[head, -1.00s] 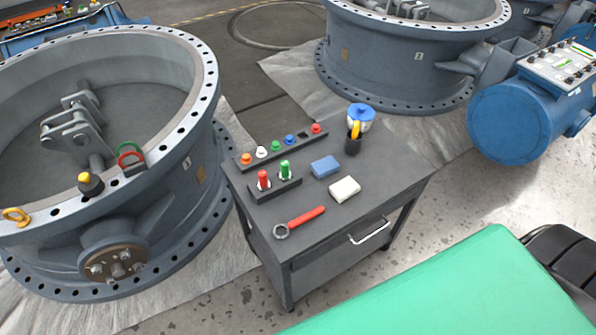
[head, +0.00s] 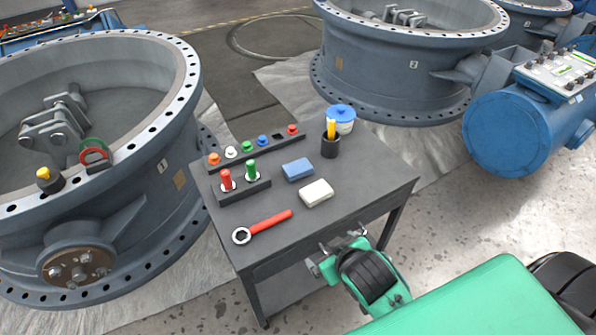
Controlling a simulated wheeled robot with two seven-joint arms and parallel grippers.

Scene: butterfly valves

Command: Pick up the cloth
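A small white folded block (head: 316,193), which looks like the cloth, lies flat on the dark grey cart top (head: 350,185). A blue block (head: 298,170) lies just behind it, apart from it. My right gripper (head: 333,254) is in front of the cart's front edge, below and to the right of the white block and clear of it. My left gripper is not in view.
A red-handled ring wrench (head: 268,226) lies at the front left of the cart. A holder with a red and a green piece (head: 240,186), a strip of coloured knobs (head: 247,147), a black pen cup (head: 330,146) and a blue-lidded tub (head: 342,118) stand behind. The right side is clear.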

